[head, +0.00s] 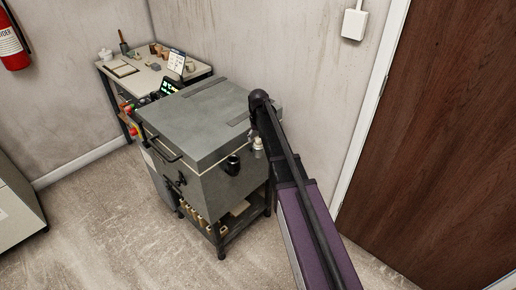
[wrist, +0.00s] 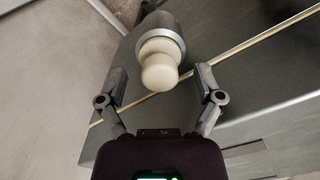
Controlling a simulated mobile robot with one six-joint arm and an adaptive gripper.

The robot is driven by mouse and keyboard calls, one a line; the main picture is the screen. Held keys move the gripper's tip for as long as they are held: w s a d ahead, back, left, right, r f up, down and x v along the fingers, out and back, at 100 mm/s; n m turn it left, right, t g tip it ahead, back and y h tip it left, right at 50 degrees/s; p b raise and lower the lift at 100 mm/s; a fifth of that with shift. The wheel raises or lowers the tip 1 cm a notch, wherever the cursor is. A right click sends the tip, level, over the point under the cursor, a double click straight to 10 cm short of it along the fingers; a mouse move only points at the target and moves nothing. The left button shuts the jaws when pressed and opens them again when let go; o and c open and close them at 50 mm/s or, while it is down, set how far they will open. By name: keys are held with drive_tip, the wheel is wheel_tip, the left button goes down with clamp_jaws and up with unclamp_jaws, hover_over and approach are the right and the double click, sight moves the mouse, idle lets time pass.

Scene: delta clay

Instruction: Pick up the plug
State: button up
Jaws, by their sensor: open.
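The plug (wrist: 159,68) is a cream, rounded knob with a wider base, set in a grey metal ring on the side of a grey metal box. My gripper (wrist: 161,82) is open in the wrist view, with one finger on each side of the plug's near end. Neither finger appears to touch it, and nothing is held. In the head view, a small pale thing (head: 258,145) shows at the box's side beside my arm; I cannot tell for sure that it is the plug. My gripper cannot be clearly made out there.
The grey box (head: 190,115) is a kiln-like unit with a lid and handle on a dark stand, with blocks on its lower shelf. A worktable (head: 135,85) with small items stands behind. A brown door (head: 440,130) is at right.

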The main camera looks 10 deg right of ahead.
drive_tip(key=shift+f, duration=0.4)
idle(0.3)
clamp_jaws()
